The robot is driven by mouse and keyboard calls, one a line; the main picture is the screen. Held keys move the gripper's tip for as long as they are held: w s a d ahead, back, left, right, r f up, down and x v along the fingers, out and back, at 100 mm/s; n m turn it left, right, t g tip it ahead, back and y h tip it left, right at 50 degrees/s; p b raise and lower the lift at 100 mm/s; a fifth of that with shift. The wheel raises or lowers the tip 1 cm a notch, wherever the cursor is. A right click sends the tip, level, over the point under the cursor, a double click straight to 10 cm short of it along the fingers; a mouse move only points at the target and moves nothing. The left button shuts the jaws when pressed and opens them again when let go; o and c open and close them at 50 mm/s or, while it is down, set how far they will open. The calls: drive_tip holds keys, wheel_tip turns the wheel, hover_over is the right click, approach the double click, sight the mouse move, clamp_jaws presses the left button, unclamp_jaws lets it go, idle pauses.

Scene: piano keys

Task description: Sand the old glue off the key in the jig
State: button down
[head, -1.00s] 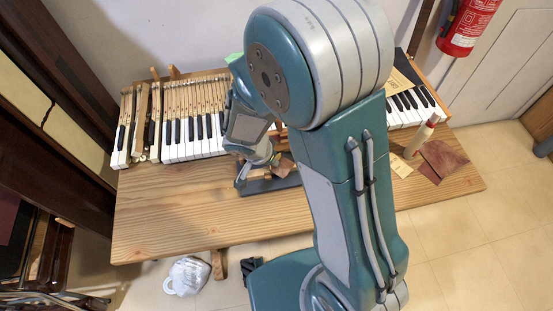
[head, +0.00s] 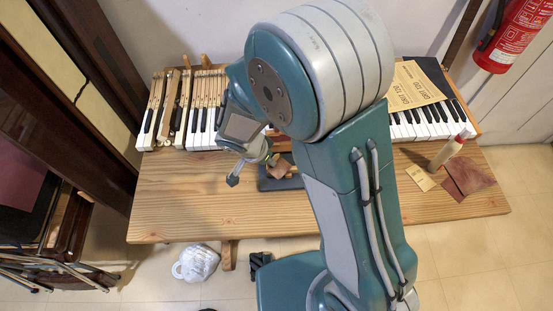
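My gripper (head: 240,172) points down over the wooden bench, just left of the jig, partly hidden by my own arm. One dark fingertip shows clearly; the gap between the fingers does not, so I cannot tell whether it is open or holds anything. The jig is a dark base (head: 272,185) with brown wooden pieces (head: 282,168) on it. My arm covers its right side, and I cannot make out the key in it or any glue. A reddish-brown sheet (head: 470,180), perhaps sandpaper, lies at the bench's right end.
Piano keys (head: 200,132) line the back of the bench (head: 190,205). A pale cylinder with a red end (head: 446,154) and a small yellow card (head: 420,178) are at right. The bench's left front is clear.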

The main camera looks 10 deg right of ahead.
drive_tip(key=shift+a, duration=0.35)
wheel_tip(320, 180, up, 6)
idle(0.6)
wheel_tip(320, 180, up, 3)
idle(0.6)
idle(0.4)
